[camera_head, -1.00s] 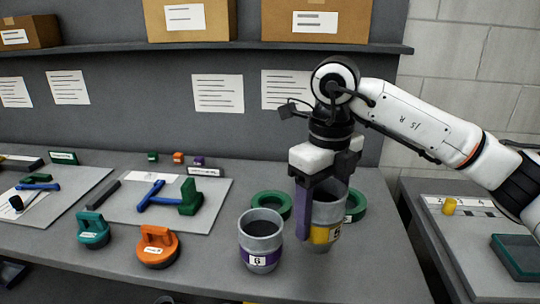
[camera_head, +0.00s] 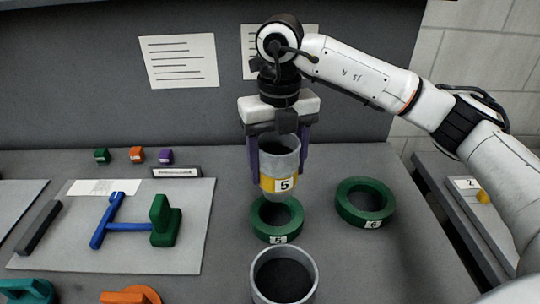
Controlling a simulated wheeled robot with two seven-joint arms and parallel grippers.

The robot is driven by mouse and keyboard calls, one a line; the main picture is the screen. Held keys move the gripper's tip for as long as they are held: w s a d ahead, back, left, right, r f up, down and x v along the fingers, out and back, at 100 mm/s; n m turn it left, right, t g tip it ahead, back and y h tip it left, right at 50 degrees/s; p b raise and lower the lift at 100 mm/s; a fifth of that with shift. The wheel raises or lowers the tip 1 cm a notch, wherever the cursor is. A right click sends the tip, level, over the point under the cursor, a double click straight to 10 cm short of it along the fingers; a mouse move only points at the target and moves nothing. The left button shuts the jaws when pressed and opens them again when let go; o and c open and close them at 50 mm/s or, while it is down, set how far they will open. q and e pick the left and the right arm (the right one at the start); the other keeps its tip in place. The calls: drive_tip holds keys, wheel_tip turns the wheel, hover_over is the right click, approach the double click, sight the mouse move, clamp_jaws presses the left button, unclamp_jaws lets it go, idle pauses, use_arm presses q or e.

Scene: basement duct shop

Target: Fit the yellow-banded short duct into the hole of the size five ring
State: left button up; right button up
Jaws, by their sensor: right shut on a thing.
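My right gripper (camera_head: 279,168) points straight down and is shut on the yellow-banded short duct (camera_head: 279,187), its purple fingers on both sides. The duct is grey, upright, with a "5" label on its yellow band. Its lower end overlaps the far part of the green ring (camera_head: 277,234), whose front label looks like a 5. The duct appears over the hole; I cannot tell whether its end is above the rim or slightly inside. A second, larger-looking green ring (camera_head: 364,208) labelled 6 lies to the right. My left gripper is out of view.
Another open grey duct (camera_head: 284,252) stands close in front of the size five ring. A grey board (camera_head: 190,258) with blue and green tools lies left. Small green, orange and purple blocks (camera_head: 137,155) sit behind it. The bench between the board and the rings is clear.

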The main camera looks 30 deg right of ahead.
sight(278, 185)
drive_tip(key=shift+s+f+b, duration=0.2)
drive_tip(key=shift+f+b, duration=0.25)
drive_tip(key=shift+f, duration=0.25)
wheel_tip(278, 185, down, 4)
drive_tip(key=shift+r+b, duration=0.15)
drive_tip(key=shift+b, duration=1.1)
drive_tip(key=shift+w, duration=0.1)
drive_tip(key=shift+f, duration=0.2)
drive_tip(key=shift+f+b, duration=0.4)
drive_tip(key=shift+b, duration=0.05)
drive_tip(key=shift+f+b, duration=1.1)
drive_tip(key=shift+f, duration=0.45)
